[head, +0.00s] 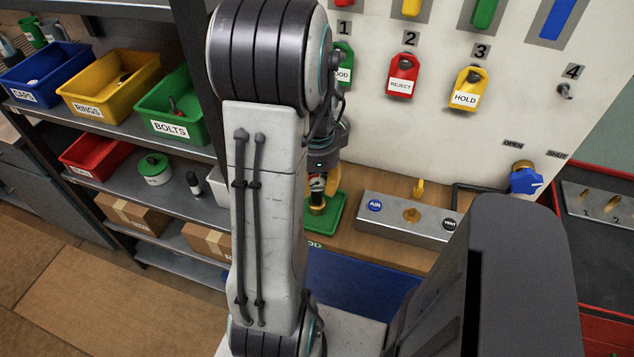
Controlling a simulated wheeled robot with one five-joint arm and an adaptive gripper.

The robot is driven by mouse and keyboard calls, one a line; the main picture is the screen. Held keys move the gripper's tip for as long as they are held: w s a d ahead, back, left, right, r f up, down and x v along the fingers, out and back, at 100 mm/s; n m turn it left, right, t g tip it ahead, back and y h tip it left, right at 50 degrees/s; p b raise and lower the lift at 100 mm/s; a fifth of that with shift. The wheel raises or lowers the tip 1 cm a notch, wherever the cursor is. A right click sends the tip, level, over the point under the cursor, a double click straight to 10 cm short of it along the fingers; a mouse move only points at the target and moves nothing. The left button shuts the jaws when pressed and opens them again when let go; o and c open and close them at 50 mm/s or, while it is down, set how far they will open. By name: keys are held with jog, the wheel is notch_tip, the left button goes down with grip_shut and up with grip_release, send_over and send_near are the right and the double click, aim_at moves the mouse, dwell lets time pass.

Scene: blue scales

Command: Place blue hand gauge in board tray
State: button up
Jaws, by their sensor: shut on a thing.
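My gripper (322,184) points down just below the tool board, partly hidden behind my own arm. It is shut on a small gauge (317,198) with a dark body and yellow, brass-like parts. The colour of its hand is too small to make out. The gauge is over the green tray (337,217) on the wooden bench. I cannot tell whether it touches the tray. The tray's left side is hidden by my arm, and its label shows only in part. I cannot tell whether this is the board tray.
A metal block (382,217) with AIR and VENT buttons stands right of the tray, with a blue valve handle (525,180) further right. Red (402,76) and yellow (467,90) tags hang on the board. Labelled bins, including the green BOLTS bin (168,128), stand on the left shelves.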

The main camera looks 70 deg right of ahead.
jog(key=shift+f, duration=0.1)
jog(key=o, duration=1.2)
notch_tip(320, 180, up, 12)
jog(key=shift+r+p, duration=0.15)
jog(key=shift+p, duration=0.35)
dwell(0.4)
